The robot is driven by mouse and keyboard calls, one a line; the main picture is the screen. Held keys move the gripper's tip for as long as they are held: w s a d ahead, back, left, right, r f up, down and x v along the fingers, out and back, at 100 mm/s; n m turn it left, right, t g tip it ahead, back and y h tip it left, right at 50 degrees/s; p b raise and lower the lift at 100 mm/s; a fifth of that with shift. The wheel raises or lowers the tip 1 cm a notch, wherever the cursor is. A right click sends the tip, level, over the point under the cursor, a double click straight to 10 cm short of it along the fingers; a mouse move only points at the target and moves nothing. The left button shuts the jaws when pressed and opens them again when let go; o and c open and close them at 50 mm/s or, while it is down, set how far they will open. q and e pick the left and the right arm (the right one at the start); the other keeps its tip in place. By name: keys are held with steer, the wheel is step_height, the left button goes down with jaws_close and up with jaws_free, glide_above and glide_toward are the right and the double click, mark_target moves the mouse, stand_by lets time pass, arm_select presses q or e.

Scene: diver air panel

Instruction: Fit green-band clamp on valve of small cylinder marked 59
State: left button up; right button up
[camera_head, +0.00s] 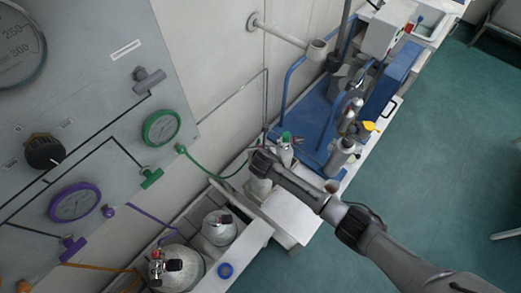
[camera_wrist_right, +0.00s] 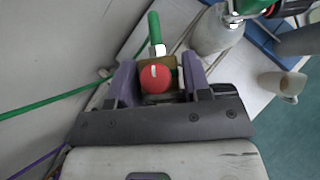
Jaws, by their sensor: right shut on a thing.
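My right gripper (camera_head: 262,158) reaches in from the lower right, above the white bench end. In the right wrist view its two fingers (camera_wrist_right: 160,74) are shut on a brass clamp (camera_wrist_right: 168,62) with a red round knob and a green sleeve. The clamp is hard to make out in the head view. A small pale cylinder (camera_head: 285,152) with a green-topped valve stands just beyond the gripper; it also shows in the right wrist view (camera_wrist_right: 214,32), apart from the clamp. No number is legible on it. My left gripper is out of view.
A green hose (camera_head: 215,172) runs from the wall panel (camera_head: 100,100) toward my right gripper. Two other cylinders, smaller (camera_head: 219,229) and larger (camera_head: 176,272), stand in the rack at the lower left. A metal bottle (camera_head: 342,155) stands right.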

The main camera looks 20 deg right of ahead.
steer(key=shift+f, duration=0.35)
stand_by(0.3)
steer(key=o, duration=1.2)
steer(key=shift+c, duration=0.2)
steer(key=shift+o, duration=0.8)
steer(key=shift+f, duration=0.1)
steer(key=shift+s+a+r, duration=0.15)
steer(key=shift+s+r, duration=0.2)
steer(key=shift+r, duration=0.15)
steer(key=p+v, duration=0.3)
steer(key=v, duration=0.9)
steer(key=shift+s+r, duration=0.2)
steer(key=shift+s, duration=0.05)
